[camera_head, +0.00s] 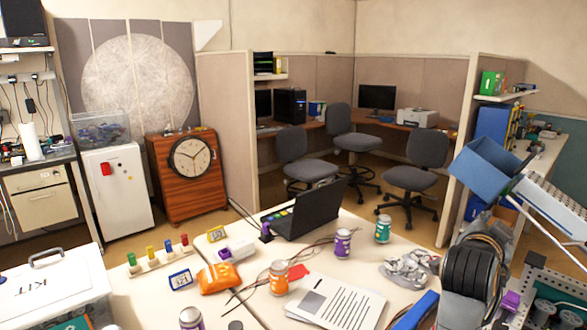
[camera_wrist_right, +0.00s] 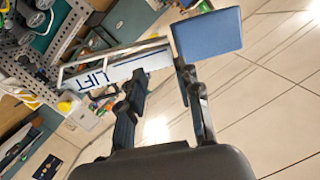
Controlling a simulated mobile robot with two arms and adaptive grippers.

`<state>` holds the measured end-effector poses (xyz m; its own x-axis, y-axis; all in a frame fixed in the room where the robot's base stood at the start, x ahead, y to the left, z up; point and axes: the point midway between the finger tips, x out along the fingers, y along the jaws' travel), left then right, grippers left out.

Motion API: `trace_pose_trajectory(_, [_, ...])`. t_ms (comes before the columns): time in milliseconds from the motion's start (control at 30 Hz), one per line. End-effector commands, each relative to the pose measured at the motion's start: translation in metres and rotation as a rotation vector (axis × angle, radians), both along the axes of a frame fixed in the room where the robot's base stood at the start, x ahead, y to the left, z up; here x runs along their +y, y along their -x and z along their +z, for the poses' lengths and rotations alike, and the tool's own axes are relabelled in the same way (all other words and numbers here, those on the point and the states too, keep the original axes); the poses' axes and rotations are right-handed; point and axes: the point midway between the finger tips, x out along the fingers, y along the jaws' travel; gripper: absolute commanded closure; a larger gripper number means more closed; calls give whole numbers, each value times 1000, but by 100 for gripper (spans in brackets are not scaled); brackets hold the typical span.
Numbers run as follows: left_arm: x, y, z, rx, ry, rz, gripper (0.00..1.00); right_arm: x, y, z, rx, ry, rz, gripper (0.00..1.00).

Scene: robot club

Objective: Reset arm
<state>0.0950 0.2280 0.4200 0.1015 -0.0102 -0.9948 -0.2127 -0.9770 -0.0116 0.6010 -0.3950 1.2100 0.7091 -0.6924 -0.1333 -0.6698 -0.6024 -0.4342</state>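My right gripper (camera_wrist_right: 160,78) shows in the right wrist view with its two dark fingers spread apart. I see nothing held between them. Beyond the fingers are a white beam marked LIFT (camera_wrist_right: 115,70) and a blue panel (camera_wrist_right: 207,33). The panel appears close to the right finger; I cannot tell whether they touch. In the head view, a blue open box (camera_head: 485,168) is tilted at the right, beside a pale sloping beam (camera_head: 550,205). The right gripper's fingers cannot be made out there. My left gripper is in neither view.
A white table (camera_head: 345,235) holds a laptop (camera_head: 305,212), several cans, a printed sheet (camera_head: 335,304), an orange pouch (camera_head: 220,279) and a KIT box (camera_head: 55,285). A perforated metal frame (camera_head: 540,268) with parts stands at the right. Office chairs stand behind; tiled floor (camera_wrist_right: 265,110) is open.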

Motion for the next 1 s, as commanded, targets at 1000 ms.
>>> trace_pose_trajectory(1000, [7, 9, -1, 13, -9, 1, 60, 177, 305, -362, 1203, 56, 1036, 66])
